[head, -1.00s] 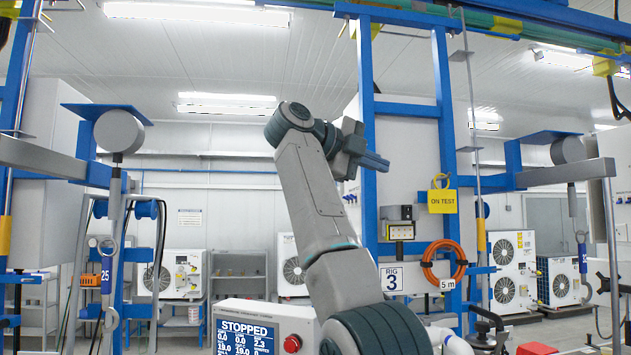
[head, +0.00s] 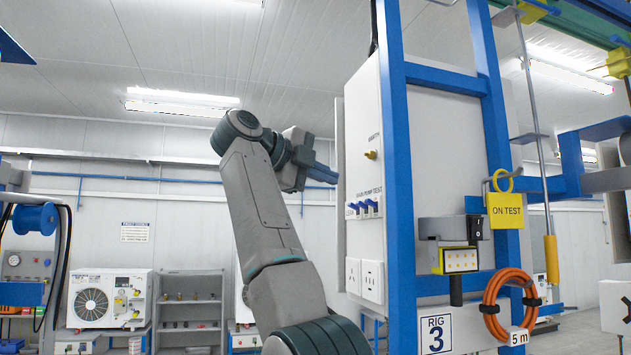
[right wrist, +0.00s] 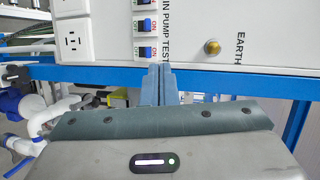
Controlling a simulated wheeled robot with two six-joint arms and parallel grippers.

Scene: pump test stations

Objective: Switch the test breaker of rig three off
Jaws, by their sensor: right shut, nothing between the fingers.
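Rig three's white panel (head: 360,130) stands in the blue frame. Low on it is a row of blue-levered breakers under labels ending in "PUMP TEST". The test breaker (head: 374,206) is the rightmost; in the right wrist view it is the lowest one (right wrist: 145,51), with a red "ON" mark beside its lever. My right gripper (head: 328,174) is shut and empty, left of the panel and above the breaker row in the head view. In the right wrist view its closed fingertips (right wrist: 161,68) point at the panel just below the test breaker; contact cannot be told. My left gripper is out of view.
White sockets (head: 364,278) sit below the breakers, and a brass earth stud (head: 371,155) above. Blue uprights (head: 399,150) edge the panel.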

